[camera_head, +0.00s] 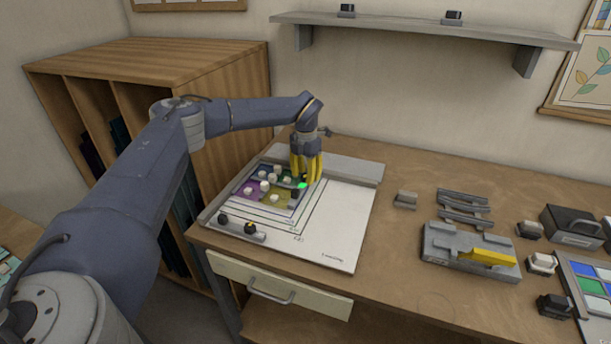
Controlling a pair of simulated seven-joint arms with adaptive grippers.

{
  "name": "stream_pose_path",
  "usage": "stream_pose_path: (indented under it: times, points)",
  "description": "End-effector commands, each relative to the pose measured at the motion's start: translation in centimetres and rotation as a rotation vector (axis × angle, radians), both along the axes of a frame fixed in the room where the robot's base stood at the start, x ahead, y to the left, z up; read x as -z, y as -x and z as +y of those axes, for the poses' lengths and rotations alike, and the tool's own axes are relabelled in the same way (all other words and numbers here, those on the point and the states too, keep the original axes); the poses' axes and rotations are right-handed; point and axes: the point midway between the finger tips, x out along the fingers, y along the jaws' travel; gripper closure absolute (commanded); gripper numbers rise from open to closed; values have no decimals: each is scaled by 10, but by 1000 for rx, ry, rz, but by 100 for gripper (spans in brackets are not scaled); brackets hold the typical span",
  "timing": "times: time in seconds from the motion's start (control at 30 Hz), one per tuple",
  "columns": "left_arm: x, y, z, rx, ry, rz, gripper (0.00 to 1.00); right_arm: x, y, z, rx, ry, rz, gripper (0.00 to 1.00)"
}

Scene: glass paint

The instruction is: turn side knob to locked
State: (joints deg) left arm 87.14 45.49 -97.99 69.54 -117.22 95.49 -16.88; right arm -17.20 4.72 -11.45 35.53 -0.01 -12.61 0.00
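A white board (346,225) lies on the desk, with a colored glass panel (250,187) on its left part. Several pale round pegs stand on the panel. A grey bar at the board's front left carries a dark knob (223,219) and a second dark knob with a yellow mark (250,228). I cannot tell which knob is the side knob, or read its setting. My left gripper (306,181) points down at the panel's back right corner, its yellow fingers close to a small bright green spot and a dark part. Whether it touches or grips them is unclear. My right gripper is out of view.
A grey fixture with a yellow piece (486,257) stands to the right, with grey curved pieces (463,205) behind it. A small grey block (405,200) lies nearer the board. A colored tile tray (566,277) is at the far right. Desk between board and fixture is mostly clear.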

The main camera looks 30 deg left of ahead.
Motion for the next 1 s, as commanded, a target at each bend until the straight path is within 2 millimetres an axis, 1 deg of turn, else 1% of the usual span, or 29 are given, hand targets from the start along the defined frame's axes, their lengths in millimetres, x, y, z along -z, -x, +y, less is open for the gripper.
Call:
stream_pose_path:
  times: [0.03,0.1,0.13,0.37,0.47,0.57,1.0]
  points:
    - [1,0,0,0,0,1,59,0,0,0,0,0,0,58]
    - [1,0,0,0,0,2,51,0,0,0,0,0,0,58]
    - [1,0,0,0,0,2,50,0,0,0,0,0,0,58]
    - [1,1,0,0,-1,3,50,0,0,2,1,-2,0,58]
    - [-3,1,0,-1,0,2,50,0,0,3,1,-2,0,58]
    - [-13,0,0,-1,-1,1,50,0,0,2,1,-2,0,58]
    - [-87,0,0,0,-1,1,50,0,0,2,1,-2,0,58]
